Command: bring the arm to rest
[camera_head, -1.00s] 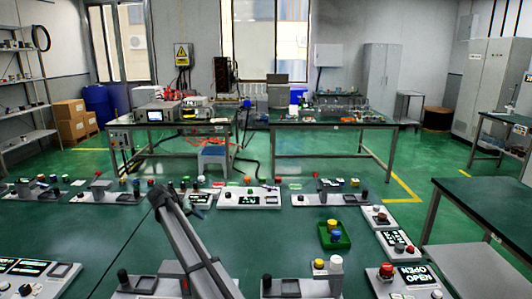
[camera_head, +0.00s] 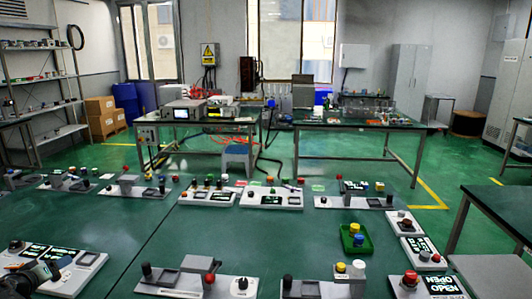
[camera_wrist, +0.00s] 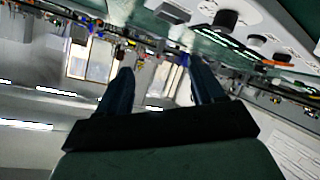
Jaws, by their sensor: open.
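My gripper (camera_wrist: 163,75) shows in the wrist view with its two dark fingers apart and nothing between them. The wrist view is tilted and looks across the room, with a light panel with dark knobs (camera_wrist: 227,19) at the top right. In the head view, a dark part that appears to be my arm (camera_head: 38,275) is low at the left edge, over a grey control panel with black displays (camera_head: 88,260). I cannot tell whether it touches the panel.
Control panels with knobs and buttons line the green table (camera_head: 240,240). A green tray (camera_head: 366,247) with blue and yellow pieces stands right of centre. A panel with a red button (camera_head: 410,278) is at the front right. The table's middle is clear.

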